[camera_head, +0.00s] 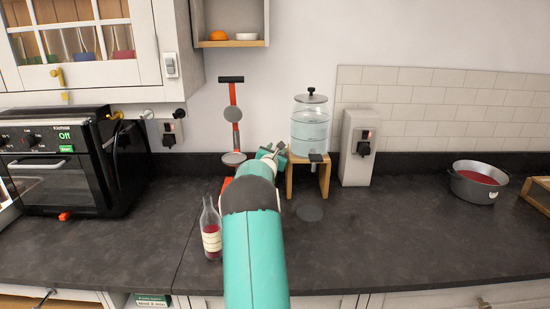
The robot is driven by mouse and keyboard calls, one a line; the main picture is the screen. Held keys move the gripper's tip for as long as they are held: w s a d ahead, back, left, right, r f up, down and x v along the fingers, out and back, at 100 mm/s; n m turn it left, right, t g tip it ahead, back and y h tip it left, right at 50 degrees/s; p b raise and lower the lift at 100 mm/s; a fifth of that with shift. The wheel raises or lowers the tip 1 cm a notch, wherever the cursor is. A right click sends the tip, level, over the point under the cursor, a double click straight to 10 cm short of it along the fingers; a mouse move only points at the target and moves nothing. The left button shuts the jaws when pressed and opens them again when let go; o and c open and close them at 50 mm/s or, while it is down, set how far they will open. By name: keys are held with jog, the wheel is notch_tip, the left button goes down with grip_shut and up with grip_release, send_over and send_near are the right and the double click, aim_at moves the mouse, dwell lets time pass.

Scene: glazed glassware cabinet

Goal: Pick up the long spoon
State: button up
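No long spoon can be made out for certain. A tall, slim red and grey piece (236,132) with a dark crossbar at its top and round grey parts stands upright against the back wall; I cannot tell whether it is or holds the spoon. My teal arm reaches from the front over the counter. My gripper (271,151) is at its far end, right of the tall piece's base and left of the water dispenser (311,130). Its fingers are small and partly hidden behind my arm, so I cannot tell whether they are open or hold anything.
A bottle with red contents (211,230) stands close left of my arm. The dispenser sits on a wooden stand (324,178). A black oven (60,165) is at left, a grey pot (475,184) at right. The right-hand counter (400,235) is mostly clear.

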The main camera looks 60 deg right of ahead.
jog(key=shift+c, duration=0.4)
grip_shut()
